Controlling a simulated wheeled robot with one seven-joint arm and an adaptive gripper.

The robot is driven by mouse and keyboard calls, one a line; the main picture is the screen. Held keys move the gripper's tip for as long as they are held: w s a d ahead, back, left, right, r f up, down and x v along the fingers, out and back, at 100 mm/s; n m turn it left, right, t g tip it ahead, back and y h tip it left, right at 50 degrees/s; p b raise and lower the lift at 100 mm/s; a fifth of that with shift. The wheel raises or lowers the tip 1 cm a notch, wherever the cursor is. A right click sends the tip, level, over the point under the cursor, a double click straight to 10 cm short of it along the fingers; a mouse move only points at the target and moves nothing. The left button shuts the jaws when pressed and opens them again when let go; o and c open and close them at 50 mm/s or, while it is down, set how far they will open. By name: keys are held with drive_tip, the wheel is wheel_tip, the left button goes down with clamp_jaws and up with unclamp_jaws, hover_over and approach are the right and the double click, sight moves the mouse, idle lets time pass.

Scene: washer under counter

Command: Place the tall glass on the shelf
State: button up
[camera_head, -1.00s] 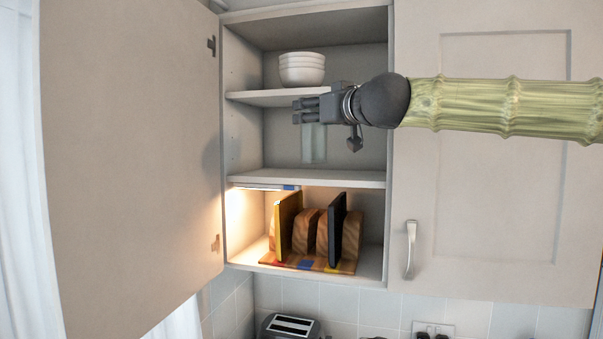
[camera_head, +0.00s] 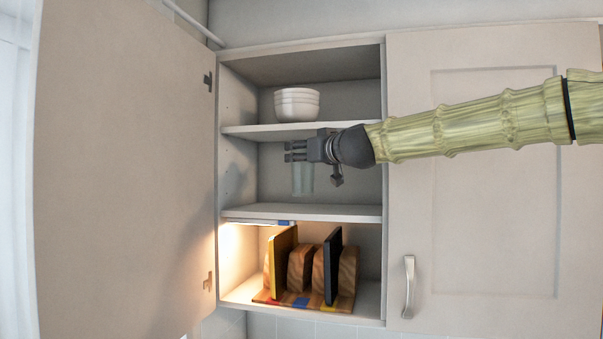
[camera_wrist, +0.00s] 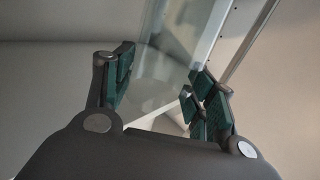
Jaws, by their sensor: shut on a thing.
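The tall glass (camera_head: 303,181) is pale, clear and greenish. It hangs upright below my gripper (camera_head: 296,151) inside the open cabinet, in the middle compartment. My gripper is shut on the upper part of the glass. In the wrist view, the glass (camera_wrist: 160,75) lies between the two finger pads of my gripper (camera_wrist: 155,95). The middle shelf (camera_head: 300,212) is below the glass, and a small gap seems to show between the glass's bottom and the board. The glass's rim is hidden by the fingers.
Stacked white bowls (camera_head: 297,104) stand on the upper shelf (camera_head: 270,132), just above my gripper. A wooden rack (camera_head: 303,270) with upright boards fills the bottom compartment. The open cabinet door (camera_head: 120,170) is at left; a closed door (camera_head: 495,180) is at right.

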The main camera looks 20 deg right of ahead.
drive_tip(key=w+b, duration=0.1)
drive_tip(key=w+f+b, duration=0.1)
drive_tip(key=shift+w+d+f, duration=0.1)
drive_tip(key=shift+w, duration=0.25)
drive_tip(key=b, duration=0.1)
drive_tip(key=w+b, duration=0.1)
drive_tip(key=shift+d+r+b, duration=0.2)
drive_tip(key=shift+d+b, duration=0.1)
drive_tip(key=shift+b, duration=0.05)
drive_tip(key=w+f+p, duration=0.1)
drive_tip(key=w+f, duration=0.1)
drive_tip(key=f+p, duration=0.1)
drive_tip(key=f, duration=0.1)
drive_tip(key=shift+w+d+p, duration=0.25)
drive_tip(key=shift+w+p, duration=0.1)
drive_tip(key=shift+w, duration=0.05)
drive_tip(key=o, duration=1.6)
drive_tip(key=shift+d, duration=0.1)
drive_tip(key=shift+r, duration=0.1)
